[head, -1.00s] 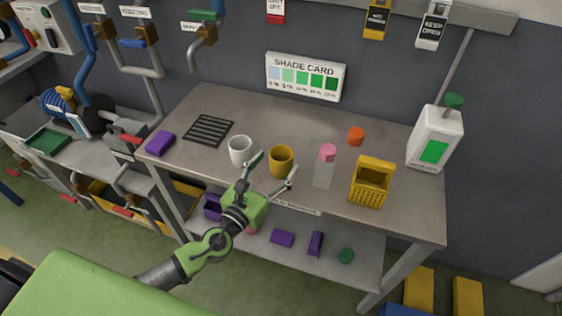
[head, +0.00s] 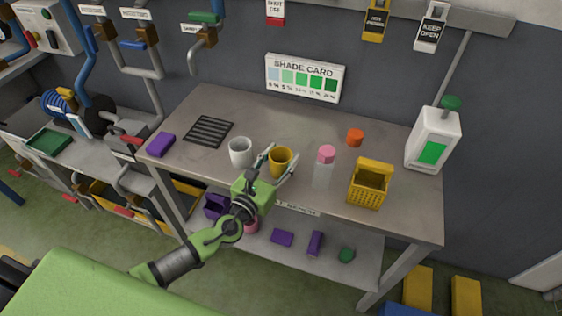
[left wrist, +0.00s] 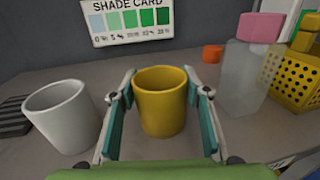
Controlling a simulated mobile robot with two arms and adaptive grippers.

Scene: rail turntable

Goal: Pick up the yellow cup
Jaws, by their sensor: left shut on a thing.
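The yellow cup (head: 281,161) stands upright on the grey table near its front edge. In the left wrist view the yellow cup (left wrist: 161,101) sits between the two fingers of my left gripper (left wrist: 161,110). In the head view my left gripper (head: 279,163) reaches in from the front, with a finger on each side of the cup, and is shut on it. The cup's base appears to be on the table top. My right gripper is not in view.
A white cup (head: 241,151) stands close on the left. A clear bottle with a pink cap (head: 323,170) stands to the right, then a yellow basket (head: 369,186). An orange cap (head: 355,137) lies behind. A black rack (head: 208,131) and purple block (head: 160,144) are at the left.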

